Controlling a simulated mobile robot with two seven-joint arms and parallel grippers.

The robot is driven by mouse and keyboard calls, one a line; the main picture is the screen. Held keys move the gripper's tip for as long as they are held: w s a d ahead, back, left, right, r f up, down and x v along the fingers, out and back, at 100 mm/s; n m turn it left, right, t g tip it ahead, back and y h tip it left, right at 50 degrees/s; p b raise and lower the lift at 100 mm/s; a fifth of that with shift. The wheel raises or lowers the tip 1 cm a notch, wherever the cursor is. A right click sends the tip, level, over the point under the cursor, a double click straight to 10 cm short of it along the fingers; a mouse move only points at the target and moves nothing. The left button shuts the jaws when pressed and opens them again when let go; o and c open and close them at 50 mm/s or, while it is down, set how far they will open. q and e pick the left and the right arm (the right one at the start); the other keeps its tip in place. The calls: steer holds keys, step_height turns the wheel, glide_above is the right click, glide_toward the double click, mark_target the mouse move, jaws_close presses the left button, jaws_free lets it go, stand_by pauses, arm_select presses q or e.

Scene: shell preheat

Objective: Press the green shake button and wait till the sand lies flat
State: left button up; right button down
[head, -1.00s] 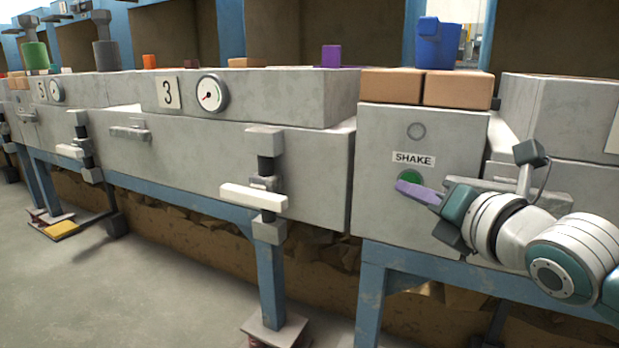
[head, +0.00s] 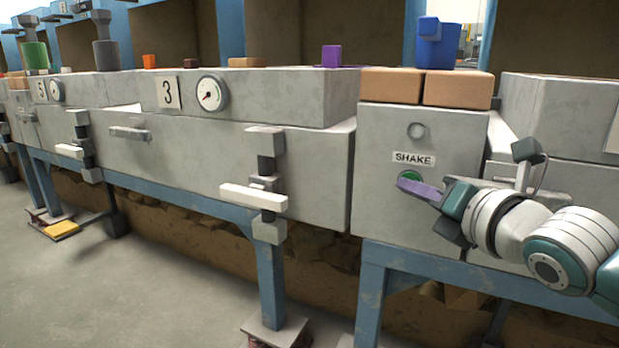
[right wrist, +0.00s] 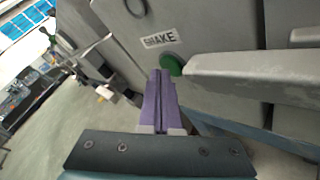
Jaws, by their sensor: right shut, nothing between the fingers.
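The green shake button (head: 410,177) sits on the front of a grey box (head: 380,215), below a white SHAKE label (head: 413,159). My right gripper (head: 403,184) is shut and empty. Its purple fingertips overlap the lower part of the button in the head view. In the right wrist view the shut fingers (right wrist: 157,75) end just left of the green button (right wrist: 172,65). I cannot tell whether the tips touch it. A round grey lamp or disc (head: 416,131) is above the label. No sand can be made out. My left gripper is not in view.
Open floor (head: 130,290) lies at front left.

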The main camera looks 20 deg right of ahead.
steer(key=shift+w+d, duration=0.2)
steer(key=shift+d, duration=0.05)
stand_by(0.3)
stand_by(0.4)
steer(key=shift+s+a+p, duration=0.55)
steer(key=shift+a+p, duration=0.05)
steer(key=shift+a, duration=0.05)
steer(key=shift+s+a+p, duration=1.25)
steer(key=shift+s+a, duration=0.35)
steer(key=shift+a, duration=0.3)
